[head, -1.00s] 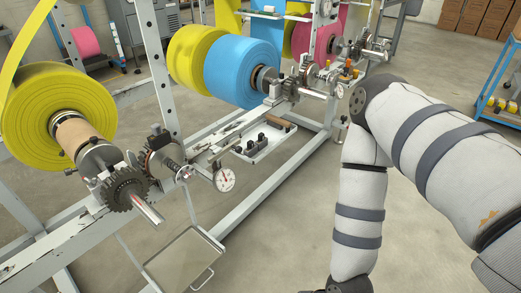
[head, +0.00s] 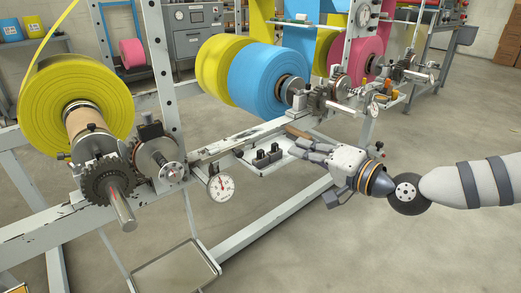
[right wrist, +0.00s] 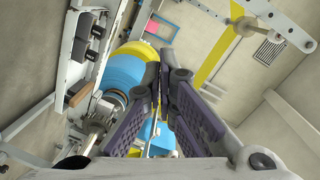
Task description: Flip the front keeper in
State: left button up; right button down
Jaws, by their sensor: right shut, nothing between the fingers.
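The near yellow roll (head: 75,98) sits on a steel shaft (head: 122,212) with a dark gear (head: 108,178) at the left of the head view. Small clamp parts (head: 150,130) crowd the frame beside the gear; I cannot tell the front keeper apart from them. My right gripper (head: 304,149) is shut and empty, reaching leftward over the small parts tray. In the right wrist view its fingers (right wrist: 162,78) meet with nothing between them. The gripper is well to the right of the near shaft. My left gripper is not in view.
A dial gauge (head: 221,187) hangs below the near rail. The tray (head: 262,165) holds several dark blocks. Blue (head: 268,82) and yellow (head: 215,65) rolls stand behind on the frame, with pink rolls beyond. The floor at the lower right is open.

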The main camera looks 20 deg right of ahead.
aim_at(239, 156)
jog(key=w+a+f+b, duration=0.1)
jog(key=w+a+f, duration=0.2)
jog(key=w+a, duration=0.4)
jog(key=shift+w+b, duration=0.4)
jog(key=shift+w, duration=0.4)
jog(key=shift+a, duration=0.15)
jog(key=a, duration=0.1)
jog(key=s+a+p, duration=0.1)
jog(key=a, duration=0.1)
jog(key=a+p, duration=0.1)
jog(key=a, duration=0.1)
jog(key=shift+s+r, duration=0.1)
jog(key=shift+s, duration=0.3)
jog(key=shift+s+a, duration=0.15)
jog(key=shift+a, duration=0.15)
